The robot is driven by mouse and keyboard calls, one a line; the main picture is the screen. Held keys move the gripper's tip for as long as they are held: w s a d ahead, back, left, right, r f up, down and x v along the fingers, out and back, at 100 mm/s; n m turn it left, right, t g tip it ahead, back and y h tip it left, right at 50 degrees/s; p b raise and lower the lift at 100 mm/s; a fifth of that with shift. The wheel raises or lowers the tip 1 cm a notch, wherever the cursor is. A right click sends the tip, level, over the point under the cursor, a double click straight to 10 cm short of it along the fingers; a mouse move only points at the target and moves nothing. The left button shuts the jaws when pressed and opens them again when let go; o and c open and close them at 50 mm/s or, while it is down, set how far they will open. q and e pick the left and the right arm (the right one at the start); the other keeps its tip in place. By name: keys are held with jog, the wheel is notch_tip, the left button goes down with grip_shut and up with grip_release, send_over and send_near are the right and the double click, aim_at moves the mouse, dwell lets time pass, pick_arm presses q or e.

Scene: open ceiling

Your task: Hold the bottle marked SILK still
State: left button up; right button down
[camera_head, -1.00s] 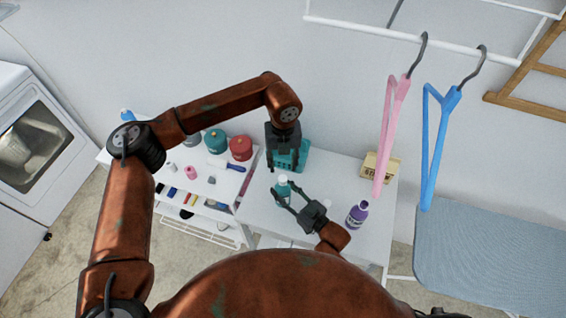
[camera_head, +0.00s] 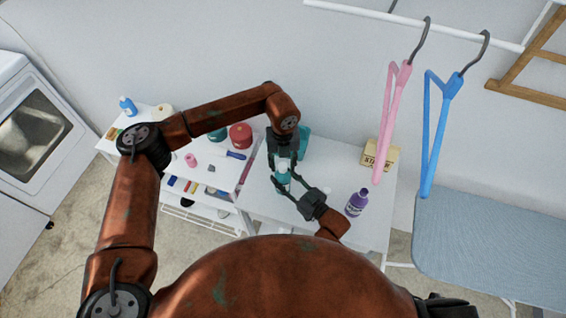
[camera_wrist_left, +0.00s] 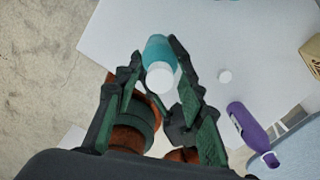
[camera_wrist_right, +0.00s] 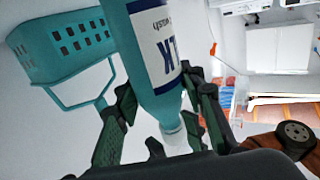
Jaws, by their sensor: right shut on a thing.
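The SILK bottle (camera_head: 283,179) is teal with a white top and stands on the white table. Its label, ending in "LK", shows in the right wrist view (camera_wrist_right: 150,45). My right gripper (camera_head: 286,187) is shut on the bottle from the right side. My left gripper (camera_head: 283,168) is above the bottle, pointing down. Its fingers are spread either side of the white top in the left wrist view (camera_wrist_left: 160,77), with no clear contact visible.
A purple bottle (camera_head: 357,203) and a starch box (camera_head: 380,156) stand to the right. A teal basket (camera_wrist_right: 70,45) is behind the bottle. Pink (camera_head: 389,120) and blue (camera_head: 436,130) hangers hang at right.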

pick_arm(q)
grip_shut()
jog(key=m, duration=0.5)
jog(key=shift+m, duration=0.3)
jog(key=m, duration=0.3)
jog(key=shift+m, duration=0.4)
jog(key=m, duration=0.9)
jog(key=shift+o, duration=1.1)
grip_release()
notch_tip(320, 180, up, 12)
